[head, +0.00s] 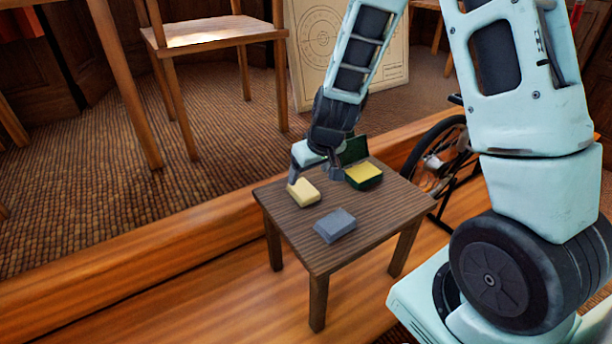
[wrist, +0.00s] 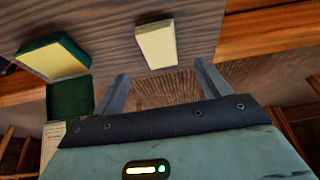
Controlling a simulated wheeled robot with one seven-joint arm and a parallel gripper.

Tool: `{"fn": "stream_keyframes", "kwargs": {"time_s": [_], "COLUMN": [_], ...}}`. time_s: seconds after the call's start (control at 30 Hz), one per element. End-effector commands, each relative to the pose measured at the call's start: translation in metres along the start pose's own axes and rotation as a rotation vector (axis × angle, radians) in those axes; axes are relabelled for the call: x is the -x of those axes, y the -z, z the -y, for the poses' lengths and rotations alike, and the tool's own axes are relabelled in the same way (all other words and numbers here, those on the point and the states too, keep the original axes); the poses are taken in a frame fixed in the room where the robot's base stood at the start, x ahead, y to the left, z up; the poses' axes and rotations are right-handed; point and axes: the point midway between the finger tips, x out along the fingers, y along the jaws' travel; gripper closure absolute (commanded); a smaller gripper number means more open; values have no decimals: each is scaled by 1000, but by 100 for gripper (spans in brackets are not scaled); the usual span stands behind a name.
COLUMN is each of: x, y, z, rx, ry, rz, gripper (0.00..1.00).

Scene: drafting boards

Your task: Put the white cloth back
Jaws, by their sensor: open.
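A cream-white folded block (head: 303,192), which looks like the white cloth, lies on the small wooden table (head: 282,212). It also shows in the wrist view (wrist: 157,44), just beyond my fingertips. My gripper (head: 313,172) is open and empty at the table's back edge, close behind the block. In the wrist view my gripper (wrist: 161,68) has its two fingers spread, with the block roughly in line with the gap. An open dark green box (head: 365,184) with a yellow surface inside stands to the right; its raised lid (head: 354,149) is at the back.
A grey folded block (head: 335,225) lies near the table's front. A wooden chair (head: 215,35) stands behind on the carpet. A spoked wheel (head: 437,158) is close to the table's right. The table's left front is clear.

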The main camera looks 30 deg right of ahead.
Motion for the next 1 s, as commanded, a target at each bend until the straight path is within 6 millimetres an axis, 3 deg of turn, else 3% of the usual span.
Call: {"fn": "stream_keyframes", "kwargs": {"time_s": [0.1,0.33,0.47,0.57,0.6,0.7,0.83,0.9,1.0], "x": [26,46,65,96,112,154,199,213,223], "y": [2,0,-6,-28,-44,-92,-153,-174,-189], "z": [0,3,43,104,129,178,202,203,202], "rx": [0,3,63,171,226,375,550,607,650], "ry": [-1,4,71,167,202,255,239,214,188], "rz": [-2,1,21,75,107,199,301,333,355], "gripper": [25,25,25,25,25,25,25,25,25]}}
